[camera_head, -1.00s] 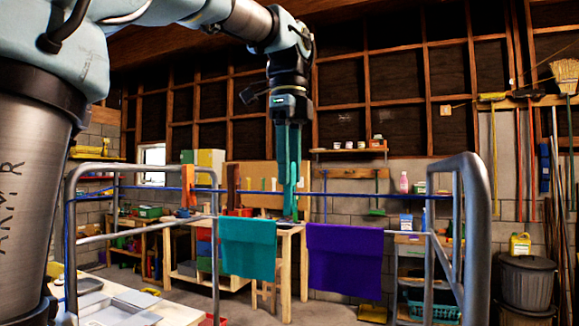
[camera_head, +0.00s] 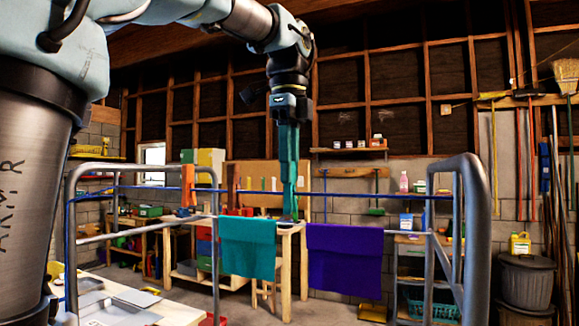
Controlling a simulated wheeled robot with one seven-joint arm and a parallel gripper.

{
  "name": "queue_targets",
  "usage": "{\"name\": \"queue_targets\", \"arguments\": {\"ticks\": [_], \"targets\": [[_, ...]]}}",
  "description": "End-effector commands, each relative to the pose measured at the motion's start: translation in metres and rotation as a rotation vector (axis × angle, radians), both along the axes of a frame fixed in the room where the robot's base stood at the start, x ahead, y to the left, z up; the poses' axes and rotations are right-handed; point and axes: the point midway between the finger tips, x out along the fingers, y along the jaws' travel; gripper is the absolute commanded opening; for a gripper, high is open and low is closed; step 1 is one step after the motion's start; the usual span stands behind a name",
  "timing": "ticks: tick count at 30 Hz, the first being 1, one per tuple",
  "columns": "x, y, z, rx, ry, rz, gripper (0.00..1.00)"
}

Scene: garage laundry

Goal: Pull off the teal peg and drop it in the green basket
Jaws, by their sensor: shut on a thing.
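My gripper (camera_head: 290,213) points straight down in the middle of the view, with its long teal fingers close together.
A purple cloth (camera_head: 344,262) hangs just right of the teal one. Grey metal rails (camera_head: 476,235) stand at both sides. A wooden table (camera_head: 287,265) is behind the cloths. A grey tray (camera_head: 118,305) lies at lower left.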

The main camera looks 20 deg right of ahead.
Motion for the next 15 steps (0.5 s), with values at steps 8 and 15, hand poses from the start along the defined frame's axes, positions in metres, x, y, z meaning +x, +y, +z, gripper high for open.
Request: {"name": "queue_targets", "arguments": {"ticks": [8,15], "targets": [[0.001,-0.001,0.018,-0.004,-0.004,0.000,0.00],[0.000,-0.001,0.029,-0.004,-0.004,0.000,0.00]]}}
